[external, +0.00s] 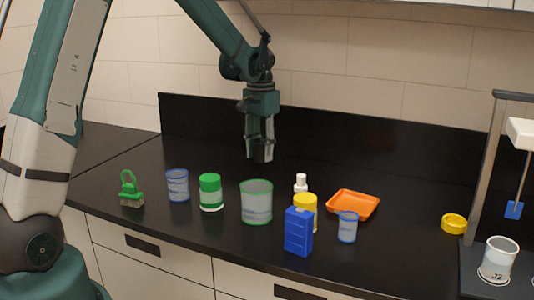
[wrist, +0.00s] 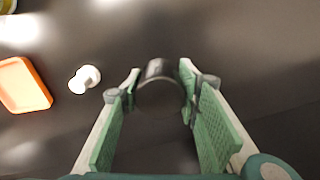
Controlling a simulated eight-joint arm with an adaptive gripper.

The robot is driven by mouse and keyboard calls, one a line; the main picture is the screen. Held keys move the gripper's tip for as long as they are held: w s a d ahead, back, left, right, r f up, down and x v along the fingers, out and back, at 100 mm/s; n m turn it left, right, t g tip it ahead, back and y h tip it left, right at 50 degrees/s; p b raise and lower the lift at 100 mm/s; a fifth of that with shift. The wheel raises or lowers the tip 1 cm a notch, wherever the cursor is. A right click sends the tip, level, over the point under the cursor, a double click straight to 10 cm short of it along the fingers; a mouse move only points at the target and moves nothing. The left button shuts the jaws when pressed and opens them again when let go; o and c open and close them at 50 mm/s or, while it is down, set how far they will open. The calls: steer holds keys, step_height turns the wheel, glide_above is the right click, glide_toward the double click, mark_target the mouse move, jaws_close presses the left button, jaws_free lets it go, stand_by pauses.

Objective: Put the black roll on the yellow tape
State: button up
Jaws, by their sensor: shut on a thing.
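The yellow tape (external: 454,223) lies flat on the black counter at the right, left of the stand. My gripper (external: 261,150) is in the air over the back middle of the counter, well to the left of the yellow tape. It is shut on the black roll (wrist: 157,78), which shows as a dark curved band between the fingertips in the wrist view. In the external view the roll is hard to tell from the dark fingertips and backdrop.
A white bottle (wrist: 84,79) and an orange tray (external: 352,204) stand between my gripper and the tape. A yellow-topped jar (external: 307,207), blue box (external: 298,232), several beakers and a green brush (external: 130,190) line the front.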

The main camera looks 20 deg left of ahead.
steer(key=w+d+r+m+p, duration=0.2)
steer(key=d+m, duration=0.3)
steer(key=d, duration=1.1)
steer(key=w+d+r+m+p, duration=0.15)
steer(key=d+m, duration=0.35)
steer(key=d, duration=1.1)
steer(key=s+d+r+m+p, duration=0.1)
steer(key=s+d+m, duration=0.4)
steer(key=d, duration=1)
steer(key=s+d+r+m+p, duration=0.1)
steer(key=s+d+m+p, duration=0.2)
steer(key=d, duration=1.2)
steer(key=s+m, duration=0.2)
steer(key=m, duration=0.1)
steer(key=shift+d, duration=0.4)
steer(key=shift+f+p, duration=0.45)
steer(key=shift+f, duration=2.65)
steer(key=shift+f, duration=1.9)
